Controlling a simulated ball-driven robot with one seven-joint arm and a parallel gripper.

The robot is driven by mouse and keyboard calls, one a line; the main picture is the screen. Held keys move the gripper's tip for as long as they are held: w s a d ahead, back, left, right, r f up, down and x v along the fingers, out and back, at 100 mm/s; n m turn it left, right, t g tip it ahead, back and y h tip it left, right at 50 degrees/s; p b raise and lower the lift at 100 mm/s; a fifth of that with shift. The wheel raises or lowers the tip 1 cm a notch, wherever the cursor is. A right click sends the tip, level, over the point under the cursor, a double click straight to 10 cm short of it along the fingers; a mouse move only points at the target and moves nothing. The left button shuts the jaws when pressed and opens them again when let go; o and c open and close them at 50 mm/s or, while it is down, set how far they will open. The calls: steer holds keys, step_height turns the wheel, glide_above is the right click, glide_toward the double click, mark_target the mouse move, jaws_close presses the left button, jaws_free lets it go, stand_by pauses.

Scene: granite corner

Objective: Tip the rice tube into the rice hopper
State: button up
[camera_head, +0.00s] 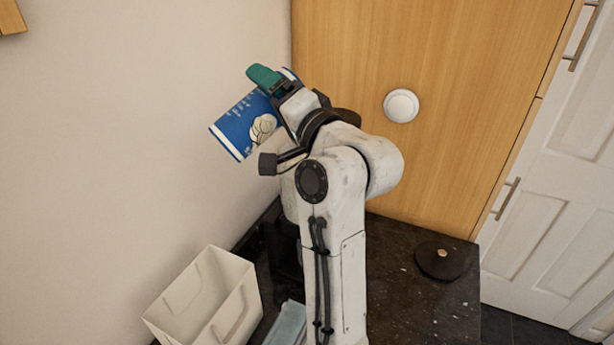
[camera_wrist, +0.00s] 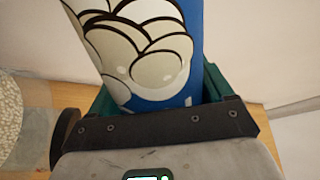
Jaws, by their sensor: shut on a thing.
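The rice tube (camera_head: 240,122), blue with white ends and a pale rounded drawing, is held high near the left wall. It is tilted, its lower-left end sloping down. My gripper (camera_head: 272,90) has teal fingers and is shut on the tube. In the wrist view the tube (camera_wrist: 150,50) sits between the fingers of my gripper (camera_wrist: 160,88). A pale, partly hidden body behind my arm, above the counter, may be the rice hopper (camera_head: 288,197). A round, speckled whitish surface at the wrist view's left edge may be its contents; I cannot tell. No rice is seen falling.
A cream open bin (camera_head: 205,300) stands at the lower left, with a pale blue item (camera_head: 287,322) beside it. A black round lid with a brass knob (camera_head: 440,260) lies on the dark granite counter (camera_head: 400,300). A wooden panel (camera_head: 440,60) rises behind.

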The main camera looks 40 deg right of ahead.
steer(key=shift+r+n+p, duration=0.8)
steer(key=shift+n+p, duration=0.3)
steer(key=shift+p, duration=0.1)
steer(key=shift+r+n+y+p, duration=0.3)
steer(key=shift+n+p, duration=0.1)
steer(key=shift+n, duration=0.3)
steer(key=shift+a+r+n+g+y, duration=0.1)
steer(key=shift+r+n+g+y, duration=0.05)
steer(key=shift+n, duration=0.45)
steer(key=shift+a+r+n+g+y, duration=0.1)
steer(key=shift+n+g+y, duration=0.05)
steer(key=shift+n, duration=0.45)
steer(key=shift+d, duration=0.1)
steer(key=shift+d+r+n, duration=0.15)
steer(key=shift+d+n, duration=0.1)
steer(key=shift+n, duration=0.75)
steer(key=n+g, duration=0.1)
steer(key=n, duration=0.2)
steer(key=shift+d+r+y, duration=0.1)
steer(key=shift+d+y, duration=0.05)
steer(key=shift+y, duration=0.15)
